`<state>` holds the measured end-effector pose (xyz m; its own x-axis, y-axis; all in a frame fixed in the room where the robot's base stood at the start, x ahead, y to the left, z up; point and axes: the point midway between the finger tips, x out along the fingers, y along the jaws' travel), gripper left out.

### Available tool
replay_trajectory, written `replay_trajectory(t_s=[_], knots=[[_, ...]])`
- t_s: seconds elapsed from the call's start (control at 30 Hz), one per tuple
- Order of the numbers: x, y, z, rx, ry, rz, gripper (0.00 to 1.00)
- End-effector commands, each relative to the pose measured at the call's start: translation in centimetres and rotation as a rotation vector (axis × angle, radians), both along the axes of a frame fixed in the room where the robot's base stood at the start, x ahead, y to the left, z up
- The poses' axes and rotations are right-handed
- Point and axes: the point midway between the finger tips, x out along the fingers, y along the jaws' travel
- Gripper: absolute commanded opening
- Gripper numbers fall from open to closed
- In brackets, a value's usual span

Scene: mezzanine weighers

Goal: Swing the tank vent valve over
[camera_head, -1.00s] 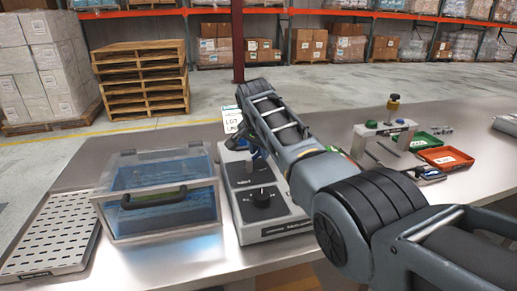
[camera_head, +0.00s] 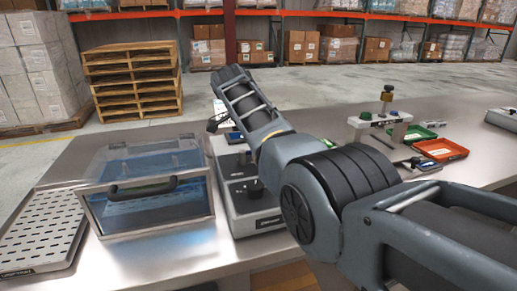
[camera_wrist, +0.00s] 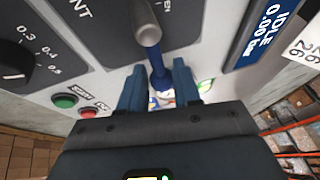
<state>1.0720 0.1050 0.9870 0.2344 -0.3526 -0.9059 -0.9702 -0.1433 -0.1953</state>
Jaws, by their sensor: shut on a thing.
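The vent valve lever (camera_wrist: 148,32) has a grey rounded top and a blue lower part in the wrist view. My gripper (camera_wrist: 158,82) has its blue fingers on both sides of the blue part and is shut on it. The lever stands out from the dark panel of the control unit (camera_head: 262,224), between partly cut-off lettering "ENT" and "EN". In the head view my arm hides the lever and most of my fingers. The clear-walled tank (camera_head: 150,221) with blue contents stands left of the unit.
The wrist view shows a dial (camera_wrist: 14,62), a green button (camera_wrist: 65,101), a red button (camera_wrist: 88,112) and an "IDLE 0.00" display (camera_wrist: 262,32). A perforated tray (camera_head: 38,232) lies left of the tank. A clamp stand (camera_head: 386,121) and red tray (camera_head: 441,149) are at right.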

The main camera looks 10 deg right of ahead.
Motion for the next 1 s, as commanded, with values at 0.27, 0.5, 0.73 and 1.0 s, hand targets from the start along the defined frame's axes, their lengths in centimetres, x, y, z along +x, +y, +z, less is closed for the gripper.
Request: replay_trajectory(t_s=[0.27, 0.5, 0.73, 1.0], knots=[[-0.19, -0.02, -0.09, 0.001, 0.002, -0.032, 0.0], [-0.23, -0.02, -0.09, 0.0, 0.003, -0.032, 0.0], [-0.22, -0.02, -0.09, 0.0, 0.003, -0.031, 0.48], [-0.17, 0.0, -0.03, 0.001, 0.001, -0.03, 0.57]])
